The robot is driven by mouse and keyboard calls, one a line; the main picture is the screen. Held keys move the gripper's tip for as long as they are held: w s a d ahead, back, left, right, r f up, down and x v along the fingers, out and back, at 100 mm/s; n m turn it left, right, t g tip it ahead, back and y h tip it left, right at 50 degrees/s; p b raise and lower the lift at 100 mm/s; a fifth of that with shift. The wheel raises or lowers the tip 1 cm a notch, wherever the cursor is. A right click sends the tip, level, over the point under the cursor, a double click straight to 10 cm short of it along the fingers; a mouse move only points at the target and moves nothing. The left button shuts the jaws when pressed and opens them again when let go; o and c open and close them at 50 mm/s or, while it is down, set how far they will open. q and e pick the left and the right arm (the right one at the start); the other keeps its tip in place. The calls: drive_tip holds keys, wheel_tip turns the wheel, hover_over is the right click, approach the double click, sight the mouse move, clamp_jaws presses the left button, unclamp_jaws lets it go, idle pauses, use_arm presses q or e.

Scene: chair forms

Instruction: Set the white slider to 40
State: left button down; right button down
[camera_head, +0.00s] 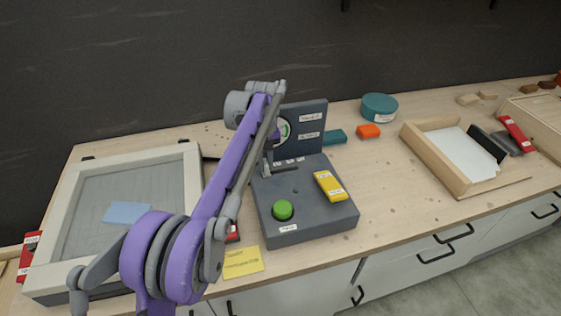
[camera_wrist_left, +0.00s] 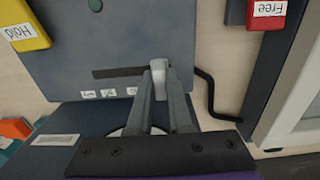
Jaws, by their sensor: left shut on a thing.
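The grey control box (camera_head: 308,222) stands on the bench with an upright back panel (camera_head: 308,128). A dark slot (camera_wrist_left: 115,72) runs across its top, with several small white labels (camera_wrist_left: 107,93) along it that I cannot read clearly. The white slider (camera_wrist_left: 159,68) sits at the right end of the visible slot in the left wrist view. My left gripper (camera_wrist_left: 161,82) is shut on the white slider from above. In the head view my left gripper (camera_head: 268,155) is at the box's left side, and my arm hides the slider. My right gripper is not in view.
The box also carries a green button (camera_head: 283,210) and a yellow block (camera_head: 330,186) labelled Hold. A red block (camera_wrist_left: 268,12) labelled Free and a bent black rod (camera_wrist_left: 208,98) lie close beside it. A framed tray (camera_head: 185,180) stands left; an open wooden tray (camera_head: 437,160) stands right.

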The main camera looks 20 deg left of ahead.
use_arm(q)
drive_tip(key=shift+a, duration=0.15)
drive_tip(key=c, duration=0.8)
unclamp_jaws()
drive_tip(key=shift+s+a, duration=0.15)
drive_tip(key=shift+c, duration=0.2)
drive_tip(key=shift+r, duration=0.2)
wheel_tip(320, 180, up, 10)
drive_tip(key=p, duration=0.2)
drive_tip(key=shift+r, duration=0.25)
